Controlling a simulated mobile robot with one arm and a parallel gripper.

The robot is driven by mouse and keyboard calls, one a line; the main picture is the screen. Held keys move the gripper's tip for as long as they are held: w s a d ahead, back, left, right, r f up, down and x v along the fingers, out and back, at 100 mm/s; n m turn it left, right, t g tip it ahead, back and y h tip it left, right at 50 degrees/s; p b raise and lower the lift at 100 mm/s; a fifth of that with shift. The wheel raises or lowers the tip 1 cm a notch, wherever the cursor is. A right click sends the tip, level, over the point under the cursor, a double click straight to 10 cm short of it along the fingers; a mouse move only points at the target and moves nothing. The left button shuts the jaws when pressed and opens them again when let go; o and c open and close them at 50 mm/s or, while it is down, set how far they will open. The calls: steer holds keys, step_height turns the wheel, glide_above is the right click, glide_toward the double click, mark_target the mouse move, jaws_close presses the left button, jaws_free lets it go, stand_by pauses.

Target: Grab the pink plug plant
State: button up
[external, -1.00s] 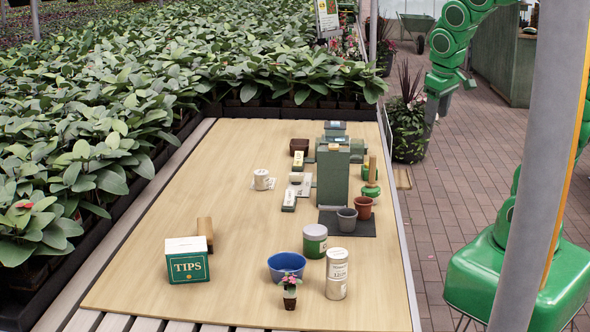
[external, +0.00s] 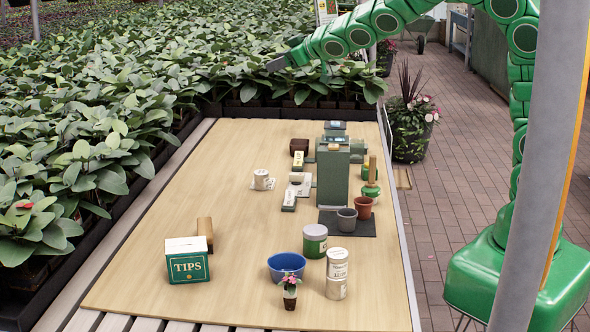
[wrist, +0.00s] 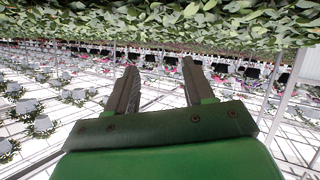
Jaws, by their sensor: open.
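The pink plug plant (external: 289,291) stands upright at the front of the wooden table, a small dark pot with green leaves and pink flowers. It is just in front of the blue bowl (external: 287,266) and left of a pale labelled tin (external: 336,273). My gripper (external: 273,66) is at the far end of the arm, over the leafy plants beyond the table, far from the plug plant. In the wrist view my gripper (wrist: 166,82) has its two fingers apart with nothing between them. The plug plant is not in the wrist view.
A green tin (external: 314,241), two small pots and a tall green box (external: 333,178) line the right side. The table's left and middle are mostly clear.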

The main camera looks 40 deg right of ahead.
steer(key=s+a+f+n+g+y, duration=0.35)
steer(key=a+f+n, duration=0.25)
steer(key=a+f, duration=0.4)
steer(key=s+a+f+n+g+y, duration=0.3)
steer(key=s+a+f+n+y, duration=0.15)
steer(key=a+f, duration=0.55)
steer(key=n+g, duration=0.6)
steer(key=g, duration=0.7)
glide_toward(290, 281)
steer(key=a+f, duration=0.1)
steer(key=a, duration=0.1)
steer(key=shift+s+f+n+y, duration=0.25)
steer(key=shift+s+f+y, duration=0.05)
steer(key=shift+x, duration=1.3)
steer(key=shift+s+x, duration=0.15)
steer(key=shift+x, duration=0.75)
steer(key=shift+s+x, duration=0.2)
steer(key=shift+x, duration=0.7)
steer(key=shift+s+a+f, duration=0.25)
steer(key=shift+a, duration=0.15)
steer(key=shift+c, duration=0.2)
steer(key=c, duration=0.8)
